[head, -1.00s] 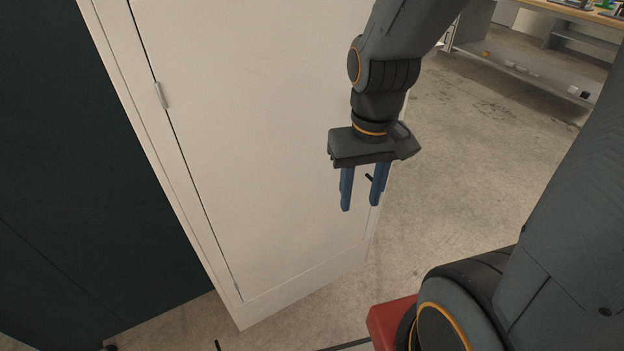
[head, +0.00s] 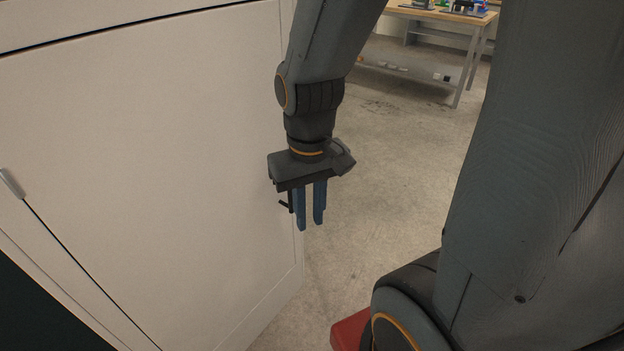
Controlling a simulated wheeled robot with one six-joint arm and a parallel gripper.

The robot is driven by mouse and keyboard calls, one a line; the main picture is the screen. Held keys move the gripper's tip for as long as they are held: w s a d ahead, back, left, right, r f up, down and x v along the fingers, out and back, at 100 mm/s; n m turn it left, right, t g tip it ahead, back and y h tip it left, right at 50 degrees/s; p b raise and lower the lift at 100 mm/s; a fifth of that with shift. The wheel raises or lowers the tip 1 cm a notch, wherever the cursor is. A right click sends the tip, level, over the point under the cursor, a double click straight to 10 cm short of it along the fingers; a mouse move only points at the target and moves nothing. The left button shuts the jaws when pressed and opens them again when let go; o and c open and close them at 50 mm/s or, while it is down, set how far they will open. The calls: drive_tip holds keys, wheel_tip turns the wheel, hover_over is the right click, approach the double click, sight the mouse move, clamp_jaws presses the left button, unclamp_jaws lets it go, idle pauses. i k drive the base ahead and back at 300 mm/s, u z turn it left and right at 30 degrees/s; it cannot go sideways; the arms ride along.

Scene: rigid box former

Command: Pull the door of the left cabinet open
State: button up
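The white cabinet's door (head: 150,150) fills the left of the head view. Its hinge (head: 11,184) is at the far left, and the door looks flush with its frame. A small dark handle (head: 285,205) sticks out near the door's right edge. My gripper (head: 311,226) points down just right of the handle, in front of the cabinet's right edge. Its two blue fingers stand a small gap apart, with nothing seen between them. The handle shows beside the left finger; whether they touch I cannot tell.
A dark panel (head: 35,310) stands at the lower left. Bare concrete floor (head: 400,150) lies to the right of the cabinet. A workbench (head: 440,15) with small items stands at the back. A red block (head: 347,330) shows at the bottom beside my arm.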

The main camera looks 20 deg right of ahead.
sight(143, 148)
drive_tip(key=z, duration=0.8)
drive_tip(key=k, duration=0.75)
drive_tip(key=u, duration=0.5)
